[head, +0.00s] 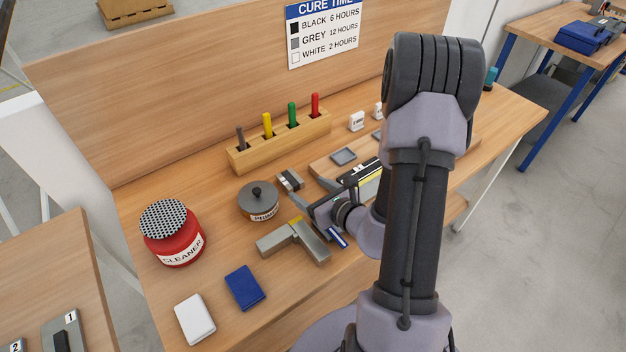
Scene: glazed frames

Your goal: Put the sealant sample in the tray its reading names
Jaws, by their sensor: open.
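The sign (323,32) on the back panel reads CURE TIME: black 6 hours, grey 12 hours, white 2 hours. A small grey and pale piece (290,181) lies on the bench beyond my fingertips; it may be the sealant sample, but I cannot tell for sure. My gripper (310,193) is open, low over the bench, its fingers pointing toward that piece and apart from it. Small grey square trays (343,156) sit on a wooden board to the right, partly hidden by my arm. White tags (356,121) stand behind them, too small to read surely.
A grey pot (258,201) stands left of my gripper, and a metal square (294,243) lies close in front. A red CLEANER can (177,236), white block (195,318) and blue block (245,287) are farther left. A rack (280,141) of coloured pens stands behind.

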